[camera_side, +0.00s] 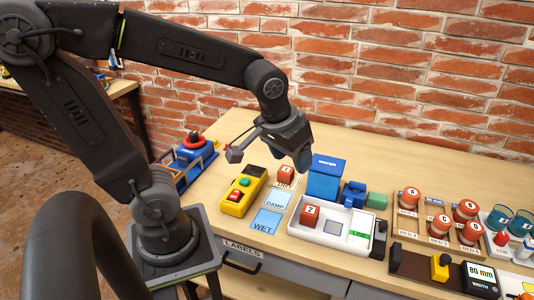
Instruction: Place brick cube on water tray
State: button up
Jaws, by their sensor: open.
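A red brick cube (286,174) with a mark on its front stands on a small card at the back of a row of cards. A second red brick cube (309,215), marked 2, stands at the left end of a white tray (325,242). The tray also holds a blue-grey grid patch and a green-and-white label. My gripper (268,157) is open and empty, with its fingers apart above the table, near and above the cube on the card. The gap between fingers and cube is hard to judge.
Blue cards marked DAMP (275,201) and WET (266,222) lie left of the tray. A yellow button box (242,191) stands further left. A blue WATER box (325,179) stands behind the tray. Red-capped jars (410,196) and a gauge block (481,280) fill the right.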

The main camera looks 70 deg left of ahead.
jog(key=s+d+r+m+t, duration=0.1)
jog(key=s+r+m, duration=0.2)
jog(key=s, duration=0.3)
jog(key=shift+s+d+r+m+t+h, duration=0.2)
jog(key=shift+s+d+m+t+h, duration=0.1)
jog(key=shift+s+d+t, duration=0.1)
jog(key=shift+w, duration=0.1)
jog(key=shift+c, duration=0.2)
dwell(1.4)
